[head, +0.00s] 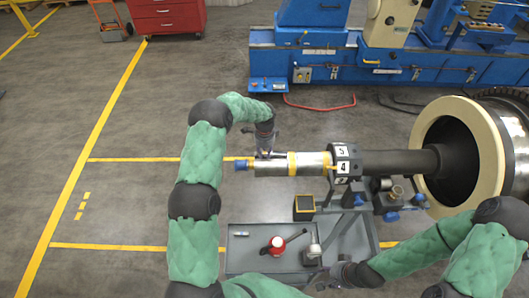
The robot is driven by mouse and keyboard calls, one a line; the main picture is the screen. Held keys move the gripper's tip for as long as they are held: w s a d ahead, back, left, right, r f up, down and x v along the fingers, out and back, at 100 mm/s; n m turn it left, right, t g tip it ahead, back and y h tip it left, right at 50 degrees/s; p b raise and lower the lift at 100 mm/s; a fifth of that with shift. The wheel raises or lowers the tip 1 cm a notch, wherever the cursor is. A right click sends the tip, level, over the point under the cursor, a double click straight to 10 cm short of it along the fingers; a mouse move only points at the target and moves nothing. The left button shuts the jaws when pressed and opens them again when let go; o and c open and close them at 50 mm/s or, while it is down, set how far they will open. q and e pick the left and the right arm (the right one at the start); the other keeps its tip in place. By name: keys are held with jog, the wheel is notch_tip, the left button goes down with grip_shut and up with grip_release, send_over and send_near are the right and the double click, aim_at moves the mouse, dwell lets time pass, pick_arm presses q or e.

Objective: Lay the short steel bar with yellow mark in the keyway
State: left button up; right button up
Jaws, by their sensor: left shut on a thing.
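The steel shaft end (275,168) lies level, with a yellow band (292,163) around it and a blue tip (241,165) at its left end. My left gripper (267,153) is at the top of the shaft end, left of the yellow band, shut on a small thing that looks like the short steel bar. The fingers mostly hide the bar, and its yellow mark cannot be made out. The keyway is not clearly visible, and I cannot tell whether the bar touches the shaft. My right gripper (328,276) is low over the cart's right part; its finger opening is unclear.
A black-and-yellow box (304,207) and a numbered collar (343,160) are close by.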

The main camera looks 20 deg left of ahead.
pick_arm(q)
jog(key=shift+f+b, duration=0.7)
jog(key=shift+b, duration=0.25)
dwell(1.4)
jog(key=shift+r, duration=0.1)
dwell(0.7)
dwell(0.4)
jog(key=o, duration=0.8)
jog(key=shift+c, duration=0.2)
jog(key=o, duration=0.6)
jog(key=shift+c, duration=0.2)
jog(key=shift+r, duration=0.15)
jog(key=shift+r+p, duration=1)
jog(key=shift+r, duration=2.35)
